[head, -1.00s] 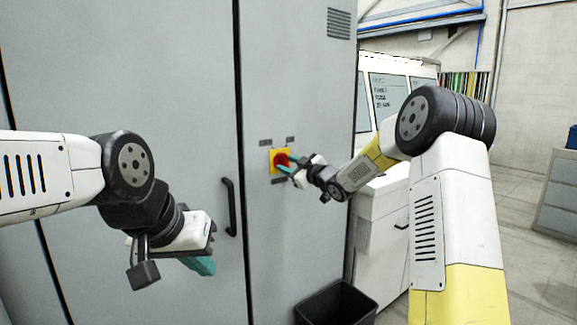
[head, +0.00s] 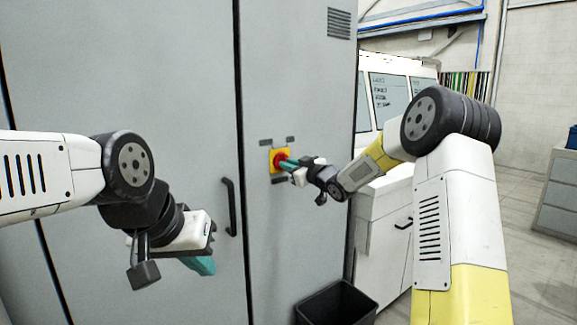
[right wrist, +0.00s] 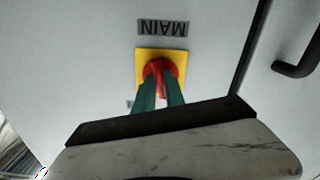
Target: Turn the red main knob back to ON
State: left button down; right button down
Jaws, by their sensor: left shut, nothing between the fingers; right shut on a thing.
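The red main knob (head: 279,158) sits on a yellow square plate (head: 273,167) on the grey cabinet door. In the right wrist view the knob (right wrist: 160,70) is between the green fingertips, below a label reading MAIN (right wrist: 163,28) that appears upside down. My right gripper (head: 285,162) is shut on the knob, its fingers on both sides of the grip bar. The fingers hide part of the knob. My left gripper (head: 203,266) is shut and empty, low in front of the cabinet's left door, away from the knob.
A black door handle (head: 229,207) is left of the knob; it also shows in the right wrist view (right wrist: 298,62). Small labels surround the plate. A black bin (head: 336,303) stands on the floor below. A white cabinet (head: 384,235) stands to the right.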

jog(key=shift+m, duration=4.6)
jog(key=c, duration=1.4)
grip_release()
jog(key=shift+s, duration=0.1)
jog(key=v, duration=0.7)
jog(key=shift+s+d, duration=0.2)
jog(key=shift+s, duration=0.1)
